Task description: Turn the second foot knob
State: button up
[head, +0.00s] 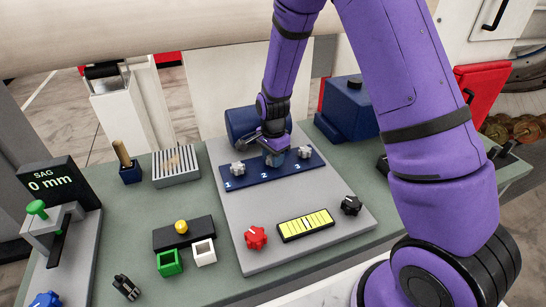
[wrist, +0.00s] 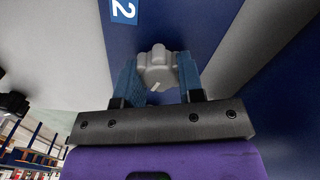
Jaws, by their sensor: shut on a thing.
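The second foot knob is a grey lobed knob (wrist: 158,54) by a white label "2" in the wrist view. It sits on a dark blue strip (head: 258,174) on the grey panel. My gripper (head: 274,154) is over the strip's middle. In the wrist view its two blue fingers are on either side of the knob, shut on it. A short white mark shows on the knob. In the head view the fingers mostly hide this knob. Knob 1 (head: 237,168) and knob 3 (head: 304,151) stand on either side of it.
A red knob (head: 256,238), a yellow gauge (head: 306,224) and a black knob (head: 351,205) are on the front of the panel. A display reading "SAG 0 mm" (head: 50,184) stands at left. A blue cylinder (head: 240,124) lies behind the strip, with a blue box (head: 350,105) at right.

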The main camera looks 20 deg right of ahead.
jog(key=n, duration=0.9)
jog(key=shift+w, duration=0.1)
jog(key=n, duration=0.4)
jog(key=shift+n, duration=0.3)
jog(key=n, duration=0.4)
jog(key=shift+a, duration=0.1)
jog(key=n, duration=0.8)
jog(key=shift+n, duration=0.3)
jog(key=n, duration=0.3)
jog(key=shift+n, duration=2)
